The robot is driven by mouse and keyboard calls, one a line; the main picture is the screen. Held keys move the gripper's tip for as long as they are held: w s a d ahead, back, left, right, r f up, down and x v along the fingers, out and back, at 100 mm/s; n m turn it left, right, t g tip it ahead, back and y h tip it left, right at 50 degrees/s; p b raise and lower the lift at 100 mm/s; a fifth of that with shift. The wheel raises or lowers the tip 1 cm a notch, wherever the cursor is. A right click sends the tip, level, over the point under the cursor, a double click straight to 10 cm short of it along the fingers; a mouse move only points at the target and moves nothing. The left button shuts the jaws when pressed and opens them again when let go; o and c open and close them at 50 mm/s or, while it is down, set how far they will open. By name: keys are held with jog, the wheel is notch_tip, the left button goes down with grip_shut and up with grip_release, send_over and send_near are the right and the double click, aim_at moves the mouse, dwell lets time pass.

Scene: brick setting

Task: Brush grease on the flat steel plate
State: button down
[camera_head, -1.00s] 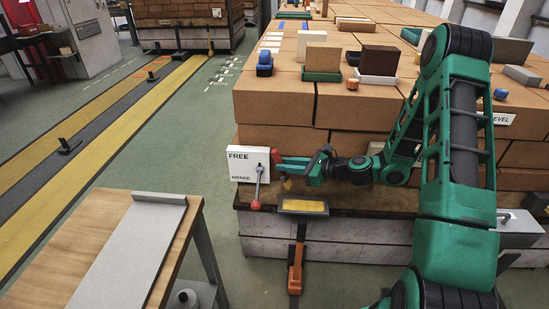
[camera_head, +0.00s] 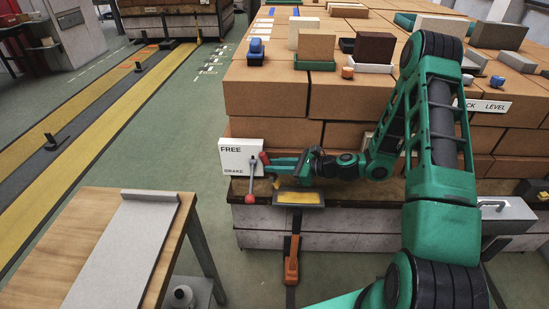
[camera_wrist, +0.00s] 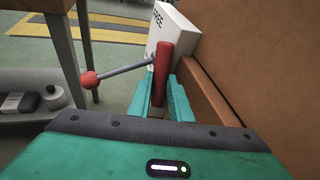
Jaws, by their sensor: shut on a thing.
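The flat steel plate (camera_head: 118,255) is a long grey sheet with a raised far edge, lying on a wooden-topped table (camera_head: 75,225) at lower left in the head view. My gripper (camera_head: 274,163) is well to the right of the plate, above a tray with a yellow surface (camera_head: 299,198). In the wrist view my gripper (camera_wrist: 160,98) is shut on an upright red handle (camera_wrist: 162,72), seemingly a brush. A small yellowish part (camera_head: 275,182) shows below the gripper; I cannot tell whether it is the bristles.
A white FREE/BRAKE box (camera_head: 237,156) with a red-knobbed lever (camera_head: 251,198) is close beside my gripper. A brick stack (camera_head: 270,92) rises behind it. An orange-handled tool (camera_head: 291,262) hangs below the tray. Green floor (camera_head: 215,235) lies open between table and stack.

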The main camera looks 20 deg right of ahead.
aim_at(273, 174)
notch_tip(273, 174, down, 3)
jog(key=shift+f, duration=0.15)
jog(key=shift+d+f, duration=0.1)
jog(key=shift+f, duration=0.2)
jog(key=shift+s+d+r, duration=0.1)
jog(key=shift+s+d, duration=0.1)
jog(key=shift+d, duration=0.1)
jog(key=shift+w+a, duration=0.15)
jog(key=shift+a, duration=0.4)
jog(key=shift+d+r, duration=0.1)
jog(key=shift+r, duration=3.75)
